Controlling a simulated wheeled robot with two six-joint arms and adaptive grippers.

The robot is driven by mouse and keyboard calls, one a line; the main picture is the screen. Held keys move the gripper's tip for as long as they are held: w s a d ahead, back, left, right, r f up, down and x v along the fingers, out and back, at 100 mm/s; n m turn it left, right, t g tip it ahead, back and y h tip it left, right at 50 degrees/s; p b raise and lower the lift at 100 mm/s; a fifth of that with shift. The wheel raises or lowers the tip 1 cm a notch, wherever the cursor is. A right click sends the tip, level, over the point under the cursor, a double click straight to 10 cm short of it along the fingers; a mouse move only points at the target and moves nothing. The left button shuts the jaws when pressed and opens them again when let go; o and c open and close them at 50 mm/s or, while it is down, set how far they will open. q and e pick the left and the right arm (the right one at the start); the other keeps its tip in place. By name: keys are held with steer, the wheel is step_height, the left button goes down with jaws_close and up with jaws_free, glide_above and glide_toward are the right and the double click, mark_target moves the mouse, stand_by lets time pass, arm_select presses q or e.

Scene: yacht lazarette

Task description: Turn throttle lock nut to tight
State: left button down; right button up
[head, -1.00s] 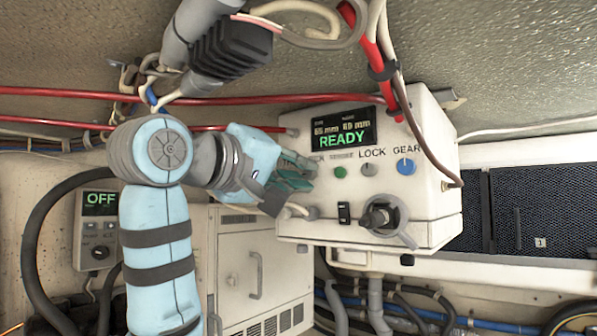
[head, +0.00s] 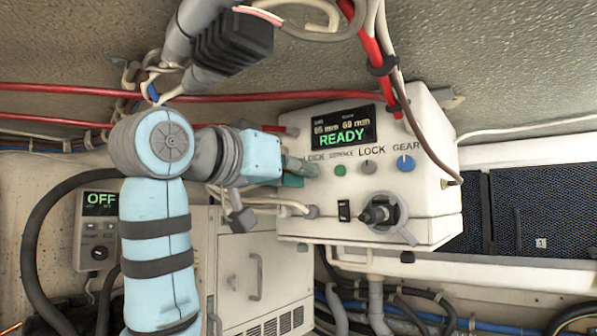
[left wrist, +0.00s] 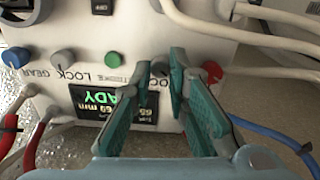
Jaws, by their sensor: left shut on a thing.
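A cream control box (head: 440,190) carries a row of knobs under a display (head: 342,132) reading READY. The grey knob at the row's left end, below a LOCK label, is the throttle lock nut; it shows in the left wrist view (left wrist: 160,68) between my fingertips. My left gripper (head: 308,168) comes from the left and is shut on this nut; its teal fingers also show in the left wrist view (left wrist: 168,75). The fingers hide most of the nut in the head view, and its turn angle is unclear. My right gripper is out of view.
Right of the nut are a green knob (head: 340,170), a second grey LOCK knob (head: 368,167) and a blue GEAR knob (head: 405,162). A black rotary handle (head: 380,213) sticks out below.

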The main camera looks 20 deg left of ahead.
arm_select(q)
steer(key=shift+s+r+m, duration=0.1)
steer(key=shift+m, duration=2.4)
steer(key=shift+r+m, duration=0.1)
steer(key=shift+m, duration=2.4)
steer(key=c, duration=1.8)
jaws_free()
steer(key=shift+o, duration=1.3)
steer(key=shift+w+f, duration=0.15)
steer(key=shift+w, duration=0.1)
